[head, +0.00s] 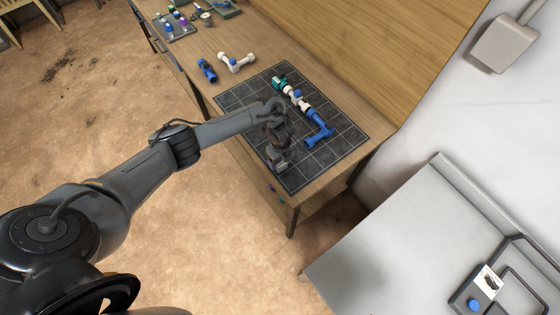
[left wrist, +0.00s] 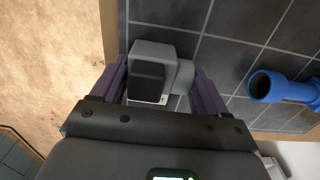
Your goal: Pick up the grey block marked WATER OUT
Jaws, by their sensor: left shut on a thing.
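The grey block (left wrist: 152,50) sits between the two purple fingers of my left gripper (left wrist: 160,84) in the left wrist view. It has a dark face and a small white patch, but no lettering is readable. The gripper is shut on it, over the dark tiled mat (left wrist: 222,62) near the mat's edge. In the head view my left gripper (head: 279,158) is over the near left part of the mat and mostly hides the block. I cannot tell whether the block touches the mat. My right gripper is in neither view.
A line of joined blue, white and green pipe parts (head: 304,106) lies on the mat, right of my gripper. A white fitting (head: 236,62) and a blue fitting (head: 207,70) lie behind the mat. A tray of small parts (head: 178,27) is farther back.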

